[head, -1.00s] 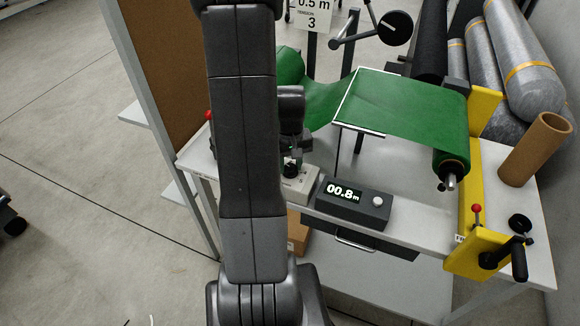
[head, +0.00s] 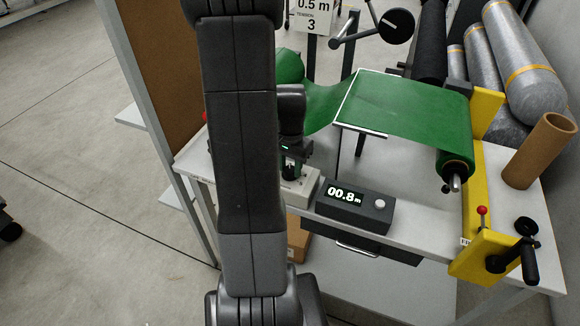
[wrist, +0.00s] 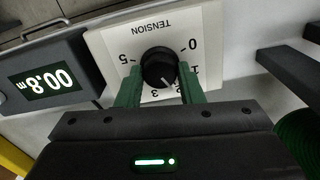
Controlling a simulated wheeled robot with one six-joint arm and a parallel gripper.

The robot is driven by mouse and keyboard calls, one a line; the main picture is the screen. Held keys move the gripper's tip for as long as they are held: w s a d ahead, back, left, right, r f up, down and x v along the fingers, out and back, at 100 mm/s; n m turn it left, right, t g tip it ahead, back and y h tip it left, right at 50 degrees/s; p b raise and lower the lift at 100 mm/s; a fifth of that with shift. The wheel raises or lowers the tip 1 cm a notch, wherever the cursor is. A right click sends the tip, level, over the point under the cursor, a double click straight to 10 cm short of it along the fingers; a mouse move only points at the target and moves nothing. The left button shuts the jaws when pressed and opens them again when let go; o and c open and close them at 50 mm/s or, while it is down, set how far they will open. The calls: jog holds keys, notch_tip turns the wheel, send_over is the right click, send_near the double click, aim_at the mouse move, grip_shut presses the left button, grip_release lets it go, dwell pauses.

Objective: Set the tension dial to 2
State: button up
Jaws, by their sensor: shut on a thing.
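The tension dial is a black round knob (wrist: 158,66) on a white panel (wrist: 108,42) marked TENSION, with numbers from 0 to 5, in the wrist view. Its white pointer line appears to lie between 2 and 3; the 4 is hidden. My gripper (wrist: 159,78) has its green fingers on opposite sides of the knob and is shut on it. In the head view my gripper (head: 291,166) is at the pale dial box (head: 304,191), partly behind my arm, and the knob is mostly hidden there.
A display box (head: 352,205) reading 00.8 m stands right of the dial. A sign (head: 312,15) shows 0.5 m and tension 3. Green sheet (head: 410,105) runs to a roller beside a yellow frame (head: 484,258) with a crank. A cardboard tube (head: 540,150) stands at right.

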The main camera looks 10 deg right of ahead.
aim_at(290, 169)
jog(key=shift+m, duration=0.3)
dwell(0.4)
jog(key=o, duration=1)
notch_tip(290, 169, up, 14)
jog(key=shift+f, duration=0.15)
notch_tip(290, 169, down, 14)
jog(key=shift+r, duration=0.1)
dwell(0.5)
